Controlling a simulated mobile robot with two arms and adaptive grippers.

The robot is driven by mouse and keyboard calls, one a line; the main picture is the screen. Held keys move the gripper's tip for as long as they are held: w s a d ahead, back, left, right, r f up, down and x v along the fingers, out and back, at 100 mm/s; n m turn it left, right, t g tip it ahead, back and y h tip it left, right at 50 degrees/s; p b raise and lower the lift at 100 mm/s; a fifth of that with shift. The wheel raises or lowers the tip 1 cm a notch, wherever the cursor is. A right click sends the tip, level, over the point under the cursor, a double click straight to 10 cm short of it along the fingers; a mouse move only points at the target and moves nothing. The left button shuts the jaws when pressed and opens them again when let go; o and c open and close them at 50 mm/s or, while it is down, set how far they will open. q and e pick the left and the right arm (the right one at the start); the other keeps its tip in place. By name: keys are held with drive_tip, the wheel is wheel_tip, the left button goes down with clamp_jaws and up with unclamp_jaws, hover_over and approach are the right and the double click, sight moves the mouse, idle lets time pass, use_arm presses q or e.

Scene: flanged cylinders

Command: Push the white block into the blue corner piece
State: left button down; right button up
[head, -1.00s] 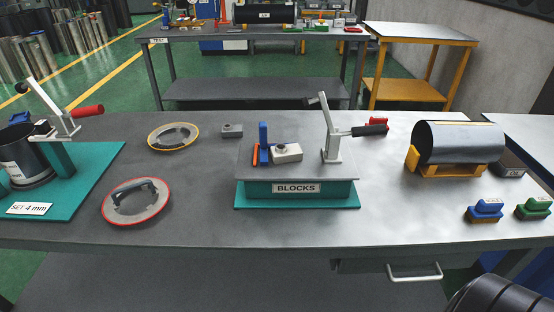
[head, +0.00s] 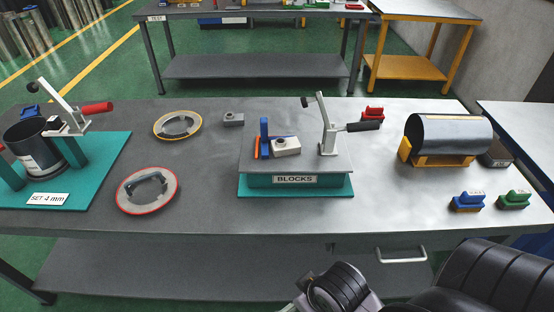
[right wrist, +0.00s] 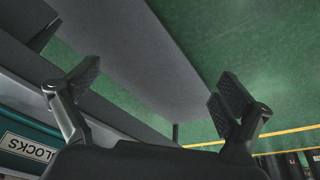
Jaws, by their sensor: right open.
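The white block (head: 285,146) sits on the grey top plate of the teal BLOCKS fixture (head: 340,186), with a round dark hole on its top. The blue corner piece (head: 264,138) stands upright just left of the block, with an orange strip at its left. I cannot tell whether block and corner touch. A toggle clamp (head: 327,130) with a black handle stands right of the block. My right gripper (right wrist: 155,92) is open and empty in the right wrist view, with the BLOCKS label at lower left. My left gripper is not in view.
Left are a teal SET 4 mm fixture (head: 100,175) and two ringed discs, red (head: 147,190) and yellow (head: 177,124). A small grey block (head: 233,119) lies behind. Right are a dark cylinder on a yellow cradle (head: 446,161), and blue (head: 468,202) and green (head: 513,200) handled pieces.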

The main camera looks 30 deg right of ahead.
sight(287, 141)
drive_tip(key=w+d+r+n+t+h, duration=0.3)
drive_tip(key=w+r+n+h, duration=0.1)
drive_tip(key=w+r+n, duration=0.6)
drive_tip(key=w+d+r+n+t+h, duration=0.3)
drive_tip(key=w+r+n+h, duration=0.2)
drive_tip(key=w+r+n, duration=0.5)
drive_tip(key=w+n, duration=0.1)
drive_tip(key=n, duration=0.5)
drive_tip(key=shift+r+t, duration=0.2)
drive_tip(key=shift+t, duration=0.1)
drive_tip(key=shift+w+d, duration=0.1)
drive_tip(key=shift+w, duration=0.05)
drive_tip(key=x, duration=1.7)
drive_tip(key=shift+w+d+f, duration=0.1)
drive_tip(key=shift+d+f, duration=0.05)
drive_tip(key=c, duration=2)
